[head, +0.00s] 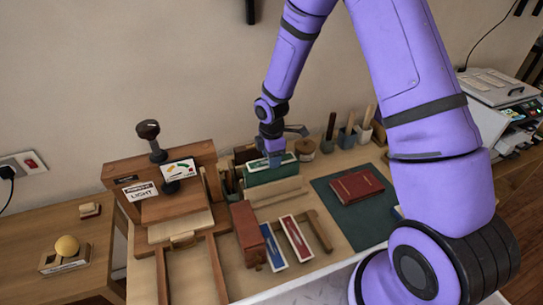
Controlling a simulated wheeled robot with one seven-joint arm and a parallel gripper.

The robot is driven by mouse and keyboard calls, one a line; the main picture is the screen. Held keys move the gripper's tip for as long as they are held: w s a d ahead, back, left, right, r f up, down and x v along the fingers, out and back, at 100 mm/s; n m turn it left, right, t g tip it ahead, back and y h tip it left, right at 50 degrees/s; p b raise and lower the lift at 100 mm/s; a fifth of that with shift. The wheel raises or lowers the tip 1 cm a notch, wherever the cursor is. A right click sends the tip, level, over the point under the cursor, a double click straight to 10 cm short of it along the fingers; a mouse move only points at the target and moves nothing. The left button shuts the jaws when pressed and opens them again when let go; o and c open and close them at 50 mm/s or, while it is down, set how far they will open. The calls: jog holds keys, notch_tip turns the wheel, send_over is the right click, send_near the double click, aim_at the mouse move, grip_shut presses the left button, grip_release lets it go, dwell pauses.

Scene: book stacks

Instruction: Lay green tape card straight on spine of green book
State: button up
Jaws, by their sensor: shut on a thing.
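My gripper (274,160) points down at the back middle of the bench, shut on the green tape card (287,158), a narrow green strip with a pale middle. The card lies along the top of the green book (262,177), which stands in a pale wooden holder (278,192) with its long upper edge upward. The card looks roughly in line with that edge. My gripper hides part of the card, and I cannot tell whether the card touches the spine.
A blue card (272,248) and a red card (297,239) lie in front, beside a dark red block (248,234). A red book (357,187) lies on a dark green mat (340,212). A wooden press (165,185) stands left. Tool pots (346,137) stand behind.

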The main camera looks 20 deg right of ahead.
jog(key=shift+f, duration=0.75)
dwell(1.0)
jog(key=o, duration=1)
jog(key=shift+c, duration=0.2)
jog(key=shift+r, duration=0.15)
jog(key=shift+r, duration=3.4)
